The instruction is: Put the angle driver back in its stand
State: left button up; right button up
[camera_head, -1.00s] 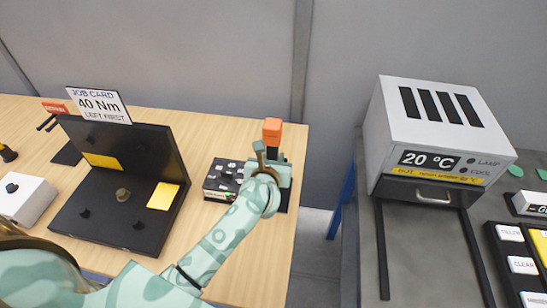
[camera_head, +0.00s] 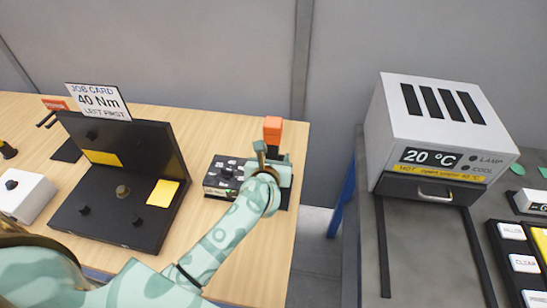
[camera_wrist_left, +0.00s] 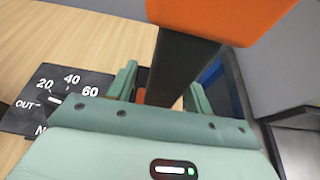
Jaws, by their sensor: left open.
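The angle driver (camera_head: 272,129) stands upright at the right end of the wooden bench, its orange block on top. In the left wrist view its black shaft (camera_wrist_left: 180,68) drops from the orange block and passes between my fingers. My left gripper (camera_head: 270,161) is open around the shaft; it also shows in the left wrist view (camera_wrist_left: 160,92). The dark base of the stand (camera_head: 284,198) shows partly behind my gripper. The driver's lower end is hidden, so I cannot tell how it sits in the stand. My right gripper is out of view.
A black dial box (camera_head: 221,179) marked 20, 40, 60 stands close left of my gripper. A black angled fixture (camera_head: 107,222) with a job card (camera_head: 98,101) stands further left. A grey oven-like box (camera_head: 440,120) stands on a separate bench across a gap at right.

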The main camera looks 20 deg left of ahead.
pick_arm(q)
jog(key=p+v, duration=0.1)
jog(key=v, duration=1.5)
jog(key=shift+r, duration=0.3)
jog(key=shift+r, duration=0.1)
